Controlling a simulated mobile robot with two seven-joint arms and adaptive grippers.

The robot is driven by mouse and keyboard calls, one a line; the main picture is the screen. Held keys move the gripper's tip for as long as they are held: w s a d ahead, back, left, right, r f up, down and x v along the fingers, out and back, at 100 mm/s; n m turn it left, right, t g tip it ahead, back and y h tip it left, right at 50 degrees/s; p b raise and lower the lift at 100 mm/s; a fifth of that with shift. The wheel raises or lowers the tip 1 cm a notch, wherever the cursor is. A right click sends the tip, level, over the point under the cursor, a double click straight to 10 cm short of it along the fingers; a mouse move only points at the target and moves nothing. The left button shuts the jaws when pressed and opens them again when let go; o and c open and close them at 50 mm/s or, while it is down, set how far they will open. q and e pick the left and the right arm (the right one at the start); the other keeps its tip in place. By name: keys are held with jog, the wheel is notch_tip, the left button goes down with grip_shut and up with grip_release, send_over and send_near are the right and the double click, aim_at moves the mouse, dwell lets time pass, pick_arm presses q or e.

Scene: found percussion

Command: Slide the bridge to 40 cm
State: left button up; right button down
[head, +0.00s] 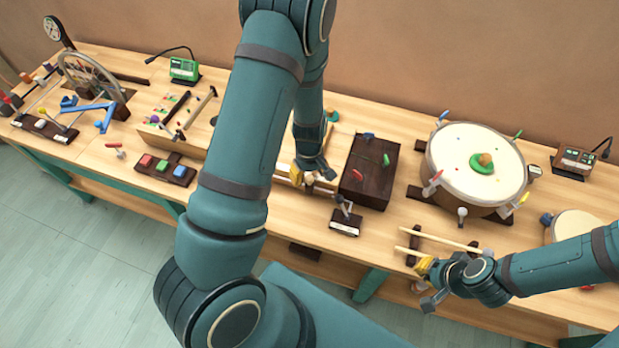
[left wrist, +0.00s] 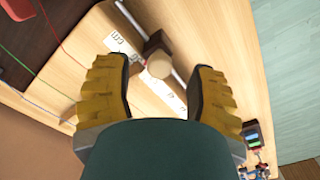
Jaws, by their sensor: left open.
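My left gripper (head: 311,180) is low over the middle of the bench in the head view. In the left wrist view its yellow-padded jaws (left wrist: 160,78) are open and apart. A dark brown block with a pale round knob (left wrist: 158,66), seemingly the bridge, shows between the jaws, with no clear contact. It sits by a thin metal line or rod and a white scale strip (left wrist: 124,47) marked "cm"; the other marks are too small to read. My left arm hides much of this instrument in the head view. My right gripper (head: 430,283) is over the front right of the bench.
A dark brown box (head: 370,168) stands right of the left gripper, with a small dark stand (head: 345,220) in front. A large drum (head: 475,160) is farther right. Wooden sticks (head: 438,240) lie near the right gripper. A block with coloured buttons (head: 165,168) is left.

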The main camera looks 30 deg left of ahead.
pick_arm(q)
jog(key=shift+f, duration=0.95)
grip_shut()
jog(key=s+a+b, duration=0.3)
jog(key=a, duration=1.1)
jog(key=shift+s+a, duration=0.25)
jog(key=shift+s, duration=0.05)
grip_release()
